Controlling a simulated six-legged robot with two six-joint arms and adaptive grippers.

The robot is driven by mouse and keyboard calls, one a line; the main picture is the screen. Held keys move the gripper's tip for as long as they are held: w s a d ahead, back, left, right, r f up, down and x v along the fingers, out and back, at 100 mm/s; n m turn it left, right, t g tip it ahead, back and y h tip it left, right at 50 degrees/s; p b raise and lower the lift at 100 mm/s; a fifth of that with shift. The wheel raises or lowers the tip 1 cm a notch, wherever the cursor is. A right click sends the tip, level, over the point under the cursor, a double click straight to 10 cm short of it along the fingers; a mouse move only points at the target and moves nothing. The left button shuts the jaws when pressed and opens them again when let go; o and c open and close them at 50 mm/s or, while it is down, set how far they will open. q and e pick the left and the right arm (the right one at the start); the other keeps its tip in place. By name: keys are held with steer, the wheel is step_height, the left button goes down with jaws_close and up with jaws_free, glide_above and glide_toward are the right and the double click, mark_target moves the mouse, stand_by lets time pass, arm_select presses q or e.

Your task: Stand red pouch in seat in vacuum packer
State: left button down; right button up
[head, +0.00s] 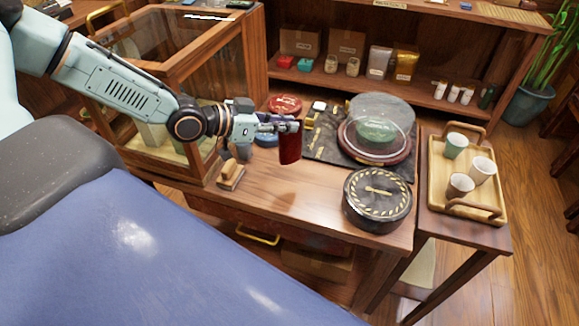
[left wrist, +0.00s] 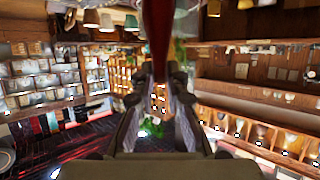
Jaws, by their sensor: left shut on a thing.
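My left gripper (head: 286,127) is shut on the dark red pouch (head: 290,148), which hangs upright above the wooden bench, apart from its top. The left wrist view shows the pouch (left wrist: 158,38) between the fingers (left wrist: 160,88). Right of the gripper stands a round machine with a clear dome (head: 378,108), a dark red base and a green thing inside. In front of it is a black round unit (head: 377,198) with a yellow-striped top. I cannot tell for sure which is the vacuum packer, and no seat is clearly visible. My right gripper is not in view.
A wooden brush or block (head: 231,178) lies on the bench, left of the pouch. A glass-sided wooden cabinet (head: 180,75) stands at the left. A tray (head: 436,180) with cups is at the right. The bench front (head: 295,195) is clear.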

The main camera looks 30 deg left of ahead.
mark_target(278, 152)
arm_select(q)
steer(key=f, duration=0.1)
steer(key=f+b, duration=0.1)
steer(key=f, duration=0.1)
steer(key=f+b, duration=0.1)
steer(key=f, duration=0.1)
steer(key=shift+a, duration=0.35)
steer(key=shift+a+f+b, duration=0.15)
steer(key=shift+f+b, duration=0.15)
steer(key=shift+f, duration=0.05)
steer(key=shift+d+f, duration=0.25)
step_height(278, 152, down, 3)
steer(key=shift+d+r+b, duration=0.1)
steer(key=shift+d+b, duration=0.05)
steer(key=shift+b, duration=0.95)
steer(key=shift+a+f, duration=0.2)
steer(key=shift+w, duration=0.1)
steer(key=c, duration=1.8)
jaws_free()
steer(key=shift+o, duration=1.4)
steer(key=shift+d+r, duration=0.2)
steer(key=shift+o, duration=0.8)
steer(key=shift+a+f, duration=0.1)
steer(key=shift+a, duration=0.05)
